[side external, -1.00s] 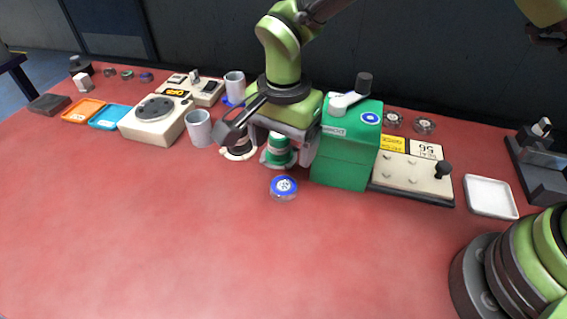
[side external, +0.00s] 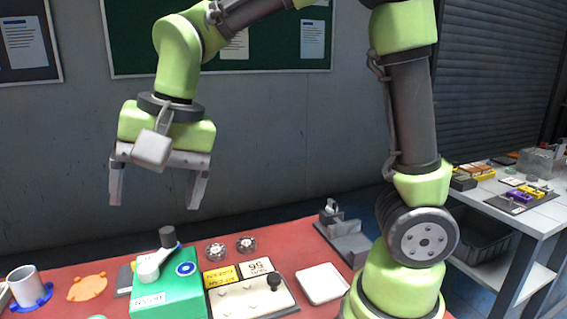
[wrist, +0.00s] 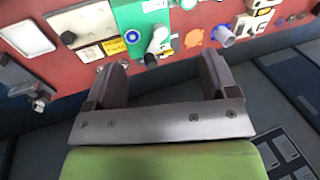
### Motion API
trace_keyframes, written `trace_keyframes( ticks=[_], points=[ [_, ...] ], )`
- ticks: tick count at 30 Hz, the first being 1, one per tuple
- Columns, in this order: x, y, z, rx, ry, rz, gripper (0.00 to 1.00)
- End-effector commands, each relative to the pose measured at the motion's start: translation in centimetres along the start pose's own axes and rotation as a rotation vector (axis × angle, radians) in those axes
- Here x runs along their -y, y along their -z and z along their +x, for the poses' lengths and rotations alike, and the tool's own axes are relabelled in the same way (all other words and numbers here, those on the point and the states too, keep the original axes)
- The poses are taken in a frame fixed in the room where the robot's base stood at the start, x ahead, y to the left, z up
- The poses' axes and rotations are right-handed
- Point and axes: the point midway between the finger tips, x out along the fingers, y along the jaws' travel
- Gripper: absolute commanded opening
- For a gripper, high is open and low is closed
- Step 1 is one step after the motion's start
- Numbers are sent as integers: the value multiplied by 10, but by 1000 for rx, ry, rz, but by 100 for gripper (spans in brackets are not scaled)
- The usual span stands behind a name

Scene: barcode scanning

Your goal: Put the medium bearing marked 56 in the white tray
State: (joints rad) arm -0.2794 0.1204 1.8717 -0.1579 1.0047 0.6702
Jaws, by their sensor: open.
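My gripper (side external: 155,205) is open and empty, raised high above the back left of the red table. Its two fingers also frame the bottom of the wrist view (wrist: 162,72). Two metallic bearings (side external: 215,252) (side external: 246,244) lie on the table behind the green box and the beige plate. Their markings are too small to read. A label reading 56 (side external: 257,266) is on the beige plate. The white tray (side external: 322,284) lies right of the plate and looks empty; it also shows at upper left in the wrist view (wrist: 28,38).
The green box (side external: 168,298) has a lever and a blue round emblem. The beige plate (side external: 250,297) has a dark knob. A dark stand (side external: 345,235) is behind the tray. A grey cup (side external: 22,285) and an orange disc (side external: 87,287) are at left. Air around my gripper is clear.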

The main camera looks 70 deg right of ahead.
Motion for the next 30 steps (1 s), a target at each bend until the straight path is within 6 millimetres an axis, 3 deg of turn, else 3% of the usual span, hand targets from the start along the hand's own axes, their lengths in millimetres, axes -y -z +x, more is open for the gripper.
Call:
trace_keyframes(
  ticks=[1, 6, 12, 18, 30],
  points=[
    [-16, -2, -20, -30, 41, -34, 79],
    [-68, -19, -60, -132, 137, -180, 79],
    [-112, -44, -73, -254, 193, -321, 79],
    [-128, -55, -72, -309, 205, -383, 82],
    [-128, -56, -72, -310, 205, -389, 82]
  ],
)
